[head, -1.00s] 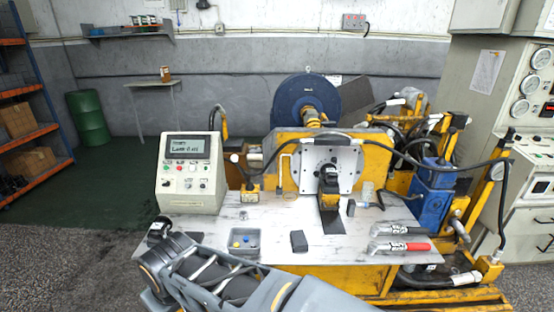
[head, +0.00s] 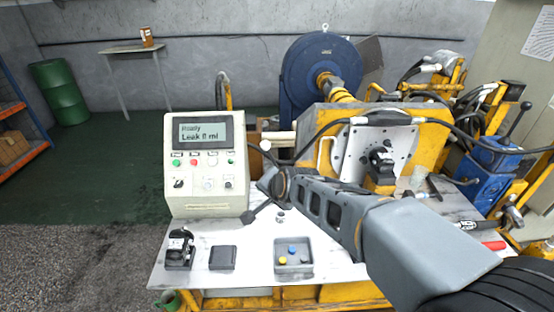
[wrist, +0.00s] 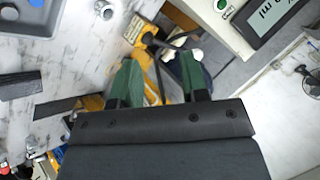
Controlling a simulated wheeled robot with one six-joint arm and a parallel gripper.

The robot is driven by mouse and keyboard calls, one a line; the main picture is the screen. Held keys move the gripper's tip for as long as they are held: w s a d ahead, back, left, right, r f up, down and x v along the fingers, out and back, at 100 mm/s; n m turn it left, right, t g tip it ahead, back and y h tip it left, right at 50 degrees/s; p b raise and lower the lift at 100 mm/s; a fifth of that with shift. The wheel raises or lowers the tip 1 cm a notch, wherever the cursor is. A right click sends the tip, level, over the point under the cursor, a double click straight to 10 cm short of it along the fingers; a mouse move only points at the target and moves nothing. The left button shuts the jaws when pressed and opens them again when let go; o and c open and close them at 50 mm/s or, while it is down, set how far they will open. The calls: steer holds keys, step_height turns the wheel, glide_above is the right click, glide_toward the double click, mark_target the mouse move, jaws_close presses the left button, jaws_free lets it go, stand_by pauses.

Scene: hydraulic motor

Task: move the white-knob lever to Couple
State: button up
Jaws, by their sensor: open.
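The white-knob lever shows its white knob (head: 265,146) in the head view, just right of the control console and above my wrist. Its lower part and yellow base are hidden behind my arm there. In the wrist view a white knob (wrist: 197,54) lies just beyond my right green fingertip, and a yellow base (wrist: 137,28) with a label stands beyond the left one. The label cannot be read. My gripper (wrist: 158,62) is open and empty, with a gap between its fingers and no clear contact with the lever.
The console (head: 205,165) stands close on the left; its screen reads Ready and a Leak value. A tray (head: 293,268) with small coloured knobs and a dark block (head: 222,257) lie at the table front. A yellow-framed machine with a white plate (head: 365,150) stands behind my arm.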

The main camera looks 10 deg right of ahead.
steer(key=w+a+f+m+t+h+b, duration=0.15)
steer(key=w+f+m+t+b, duration=0.3)
steer(key=w+m, duration=0.85)
steer(key=m+t+h+b, duration=0.3)
steer(key=m+h, duration=0.5)
steer(key=m, duration=0.6)
glide_toward(270, 154)
steer(key=shift+y, duration=0.25)
steer(key=p+x, duration=0.1)
steer(key=x, duration=0.9)
steer(key=shift+w+d+f, duration=0.15)
steer(key=shift+w, duration=0.2)
jaws_close()
